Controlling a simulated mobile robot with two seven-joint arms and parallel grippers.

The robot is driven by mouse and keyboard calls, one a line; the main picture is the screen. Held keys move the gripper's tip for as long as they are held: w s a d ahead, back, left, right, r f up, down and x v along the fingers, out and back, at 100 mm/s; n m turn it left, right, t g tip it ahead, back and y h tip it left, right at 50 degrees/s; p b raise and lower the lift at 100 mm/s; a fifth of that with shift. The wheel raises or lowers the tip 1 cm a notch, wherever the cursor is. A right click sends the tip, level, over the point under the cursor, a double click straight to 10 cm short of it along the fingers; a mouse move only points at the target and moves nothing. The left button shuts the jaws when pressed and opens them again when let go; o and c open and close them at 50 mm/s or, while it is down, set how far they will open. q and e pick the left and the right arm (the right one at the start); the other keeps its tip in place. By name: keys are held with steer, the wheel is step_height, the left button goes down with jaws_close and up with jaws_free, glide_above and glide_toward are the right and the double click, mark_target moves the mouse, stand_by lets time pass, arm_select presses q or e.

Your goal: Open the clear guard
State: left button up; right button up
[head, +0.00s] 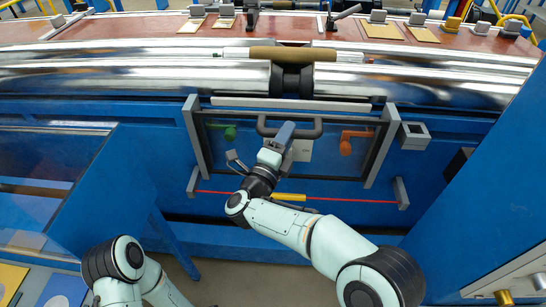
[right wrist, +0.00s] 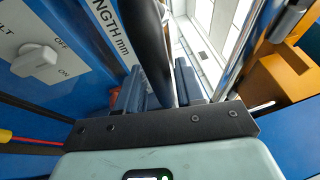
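The clear guard (head: 225,150) is a see-through panel in a grey frame on the blue machine front, standing upright and closed over the panel behind it. Its dark bar handle (head: 308,134) runs along the upper middle. My right gripper (head: 279,138) is at the handle. In the right wrist view the black handle bar (right wrist: 150,40) passes between the two fingers of my right gripper (right wrist: 160,88), which sit close against it on both sides. Only links of my left arm show at the lower left; its gripper is out of view.
Behind the guard are a green knob (head: 224,132) and an orange lever (head: 353,140). A red line with a yellow piece (head: 289,197) runs below between two grey brackets. Shiny rollers (head: 140,77) lie above. Blue structures stand at left and right.

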arm_select(q)
steer(key=shift+s+d+r, duration=0.25)
steer(key=shift+s+r, duration=0.05)
steer(key=shift+s, duration=0.15)
arm_select(e)
steer(key=v, duration=1)
steer(key=shift+s, duration=0.15)
steer(key=shift+f, duration=0.1)
